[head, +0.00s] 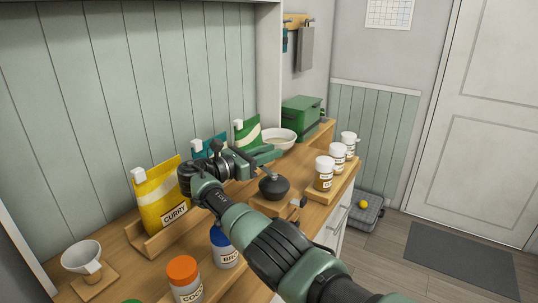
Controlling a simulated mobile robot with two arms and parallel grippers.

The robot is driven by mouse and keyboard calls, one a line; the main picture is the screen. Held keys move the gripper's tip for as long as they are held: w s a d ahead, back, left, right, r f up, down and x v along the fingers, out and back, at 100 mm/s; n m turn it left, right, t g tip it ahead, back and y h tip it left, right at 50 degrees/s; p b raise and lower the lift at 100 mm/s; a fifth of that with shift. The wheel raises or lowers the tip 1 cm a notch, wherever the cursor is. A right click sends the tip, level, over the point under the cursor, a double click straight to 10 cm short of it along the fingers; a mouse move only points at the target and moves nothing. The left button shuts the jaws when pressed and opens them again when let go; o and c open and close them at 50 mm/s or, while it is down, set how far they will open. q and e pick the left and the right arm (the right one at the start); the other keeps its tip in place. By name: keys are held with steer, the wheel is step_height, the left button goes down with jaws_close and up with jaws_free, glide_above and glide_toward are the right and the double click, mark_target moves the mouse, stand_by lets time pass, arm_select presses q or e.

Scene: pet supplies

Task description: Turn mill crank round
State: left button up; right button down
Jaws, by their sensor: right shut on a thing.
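The mill (274,188) has a dark rounded top on a wooden base and stands upright on the wooden counter, near the middle of the head view. My right arm reaches in from the lower right and bends back toward the mill. My right gripper (257,167) is just above and left of the mill's top, shut on the mill crank. The crank is mostly hidden by the fingers, so its exact angle cannot be told. My left gripper is not in view.
A yellow curry pouch (162,196) stands left in a wooden rack, with green and teal pouches behind my gripper. White-lidded jars (324,173) stand right. A bowl (276,138) and green box (302,117) stand behind.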

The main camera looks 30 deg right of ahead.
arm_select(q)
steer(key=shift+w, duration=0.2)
arm_select(e)
steer(key=shift+f, duration=0.2)
steer(key=c, duration=1.5)
jaws_free()
steer(key=o, duration=0.4)
steer(key=shift+c, duration=0.2)
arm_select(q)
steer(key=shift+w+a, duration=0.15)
arm_select(e)
steer(key=shift+r, duration=0.1)
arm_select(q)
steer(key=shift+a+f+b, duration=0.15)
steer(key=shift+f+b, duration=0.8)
arm_select(e)
steer(key=s+a, duration=0.1)
steer(key=a, duration=0.6)
steer(key=shift+s+a, duration=0.15)
steer(key=shift+a, duration=0.15)
steer(key=shift+c, duration=0.3)
